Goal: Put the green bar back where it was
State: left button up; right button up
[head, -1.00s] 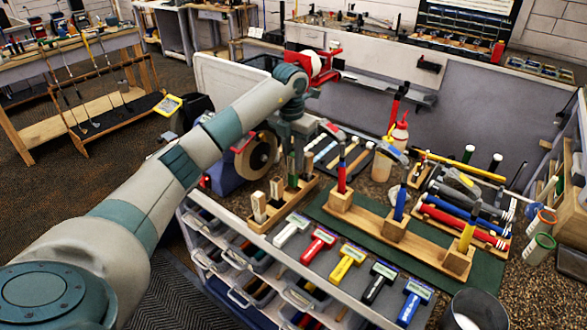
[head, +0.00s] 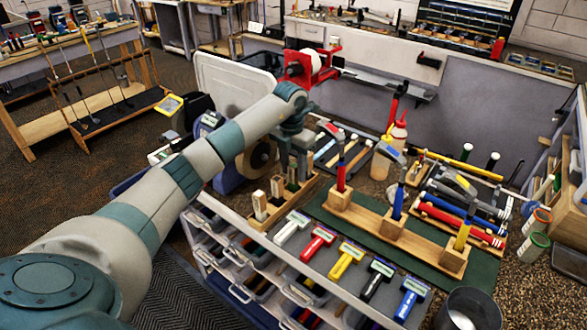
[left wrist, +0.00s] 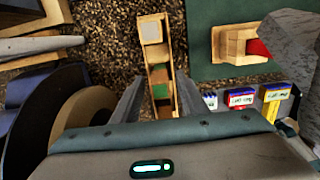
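The green bar (head: 293,184) is low in the wooden rack (head: 256,225) on the bench, at the rack's far end. My left gripper (head: 297,172) is directly over that end, pointing down. In the left wrist view a green patch (left wrist: 160,91) shows in the rack between my two spread fingers (left wrist: 158,90). The fingers look apart from it, so the gripper looks open. How deep the bar sits is hard to tell, as the fingers partly cover it in the head view. My right gripper is in neither view.
Two pale blocks (head: 259,205) (head: 277,187) stand in the same rack. A wooden holder (head: 365,216) with red, blue and yellow handled hammers stands to the right. A large tape roll (left wrist: 80,115) is close on the left of the gripper. Coloured tools line the front edge.

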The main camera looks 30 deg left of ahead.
pick_arm(q)
jog(key=shift+r, duration=0.1)
dwell(0.3)
jog(key=shift+r+b, duration=0.5)
jog(key=shift+r, duration=0.25)
jog(key=r+b, duration=0.1)
jog(key=r, duration=0.2)
jog(key=r+b, duration=0.1)
jog(key=r, duration=0.2)
jog(key=r+b, duration=0.2)
jog(key=r, duration=0.1)
jog(key=shift+s, duration=0.25)
jog(key=shift+s+r, duration=0.1)
jog(key=shift+r, duration=0.65)
